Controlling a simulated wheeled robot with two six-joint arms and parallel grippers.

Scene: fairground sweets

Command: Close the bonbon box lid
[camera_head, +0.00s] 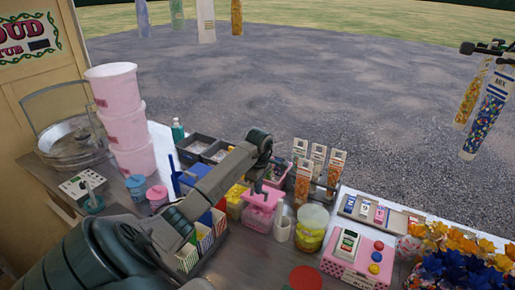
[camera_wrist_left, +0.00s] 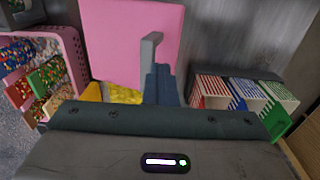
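The bonbon box (camera_head: 258,218) is a pink box standing on the counter in the middle of the head view. Its pink lid (camera_head: 268,197) is a flat panel, which fills the upper middle of the left wrist view (camera_wrist_left: 125,35); I cannot tell its exact angle. My left gripper (camera_head: 258,187) reaches in from the left and points down just over the lid. Its fingers (camera_wrist_left: 156,62) are together with nothing seen between them, overlapping the panel in the wrist view. Whether they touch the lid is unclear. My right gripper is not in view.
A yellow-filled container (camera_head: 236,197) stands beside the box. A white cup (camera_head: 282,229), a yellow tub (camera_head: 311,226) and a pink button unit (camera_head: 345,262) stand to the right.

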